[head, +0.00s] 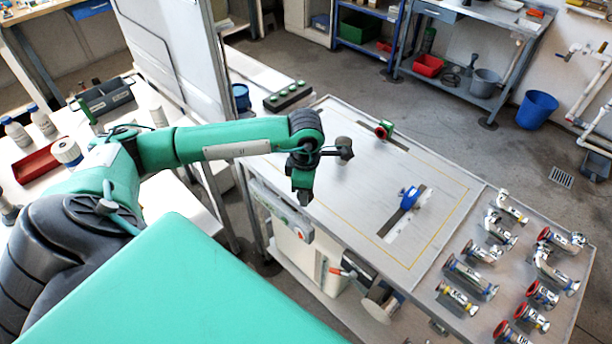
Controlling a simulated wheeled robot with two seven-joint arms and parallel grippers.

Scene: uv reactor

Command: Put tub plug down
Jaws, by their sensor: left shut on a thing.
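My left gripper (302,190) points down over the near left edge of the metal worktable (340,190). It is shut on the tub plug, which is too small and dark here to make out apart from the fingers. I cannot tell how the plug sits in the jaws. The gripper looks clear of the tabletop. My right gripper is not in view.
A blue-handled fitting (409,197) stands by a slot in the worktable, and a green and red fitting (384,130) stands further back. Several valves and pipe fittings (470,275) fill the tray at right. The tabletop's middle is bare.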

